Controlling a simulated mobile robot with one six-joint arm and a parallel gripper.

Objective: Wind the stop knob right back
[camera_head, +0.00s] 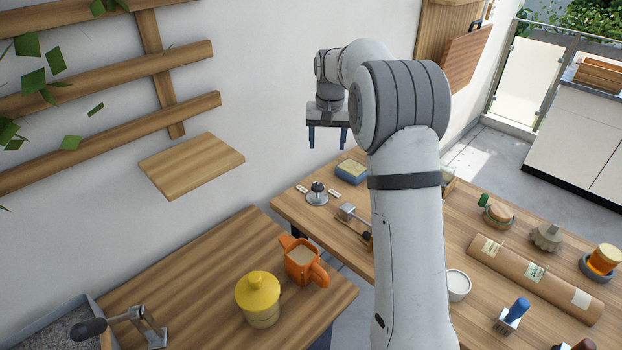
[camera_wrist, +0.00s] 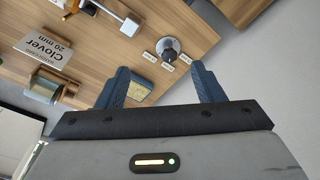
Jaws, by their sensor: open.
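A dark knob on a round silver base (camera_head: 317,197) stands near the back left edge of the right-hand wooden table; I take it for the stop knob. Small white labels lie around it, too small to read. In the wrist view the knob (camera_wrist: 169,55) shows beyond my fingertips, roughly between them in the picture. My gripper (camera_head: 328,142) points down above the table's back edge, open and empty. In the wrist view its two blue fingers (camera_wrist: 160,66) stand wide apart, clear of the knob.
A blue and yellow block (camera_head: 351,171) lies beside the knob. An orange jug (camera_head: 302,262) and yellow pot (camera_head: 258,298) stand on the left table. A wall shelf (camera_head: 192,164) juts out left.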

